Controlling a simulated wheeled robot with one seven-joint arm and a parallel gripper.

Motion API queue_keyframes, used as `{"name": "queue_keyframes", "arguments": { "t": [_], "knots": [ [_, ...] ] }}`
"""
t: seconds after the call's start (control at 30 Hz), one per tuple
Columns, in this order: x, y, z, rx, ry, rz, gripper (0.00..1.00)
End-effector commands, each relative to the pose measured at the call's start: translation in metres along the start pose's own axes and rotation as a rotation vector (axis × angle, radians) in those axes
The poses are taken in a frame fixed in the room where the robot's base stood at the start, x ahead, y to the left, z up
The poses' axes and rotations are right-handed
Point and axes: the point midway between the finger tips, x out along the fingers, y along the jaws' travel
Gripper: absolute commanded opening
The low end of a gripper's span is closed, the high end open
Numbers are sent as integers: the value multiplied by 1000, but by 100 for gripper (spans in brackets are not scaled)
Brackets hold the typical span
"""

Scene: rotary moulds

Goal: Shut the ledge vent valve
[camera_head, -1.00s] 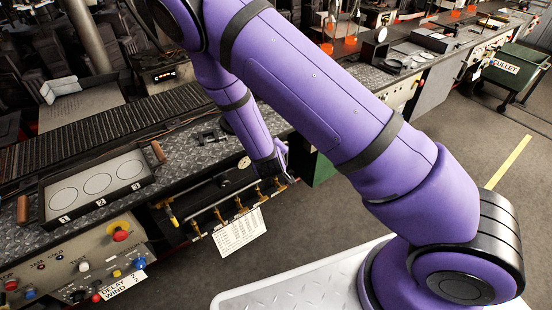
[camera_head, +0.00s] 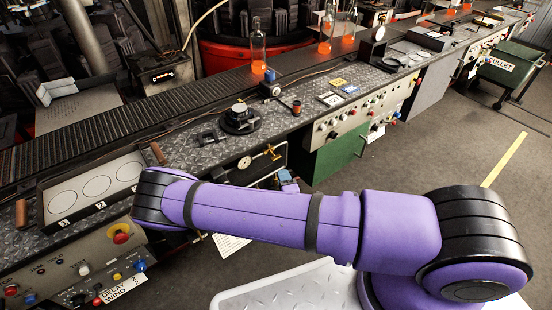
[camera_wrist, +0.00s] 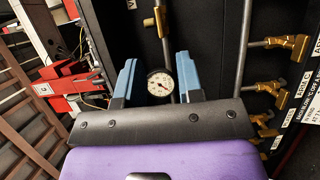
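My gripper (camera_wrist: 156,62) shows in the wrist view with its two blue fingers apart and nothing between them. A round white gauge (camera_wrist: 160,84) shows beyond the gap. A brass valve (camera_wrist: 152,22) sits on an upright pipe near the top, beside a partly cropped label starting with V. Several brass valves (camera_wrist: 286,46) on pipes line the right side, apart from the fingers. I cannot tell for certain which is the ledge vent valve. In the head view, blue parts of my gripper (camera_head: 287,179) show at the bench front below the gauge (camera_head: 244,162); my arm hides most of the valves.
The bench ledge (camera_head: 205,152) carries a dark round fixture (camera_head: 240,118) and a tray with numbered circles (camera_head: 95,190). A green panel (camera_head: 338,152) stands right of the valve area. A control panel (camera_head: 80,268) is at lower left.

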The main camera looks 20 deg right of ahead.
Motion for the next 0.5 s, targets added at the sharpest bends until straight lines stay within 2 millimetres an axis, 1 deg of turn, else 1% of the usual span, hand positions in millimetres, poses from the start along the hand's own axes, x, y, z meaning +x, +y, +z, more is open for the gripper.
{"name": "queue_keyframes", "arguments": {
  "t": [0.17, 0.5],
  "knots": [
    [14, 0, 1, -1, 0, 4, 34],
    [73, 0, 1, -1, 0, 2, 34]
  ]
}}
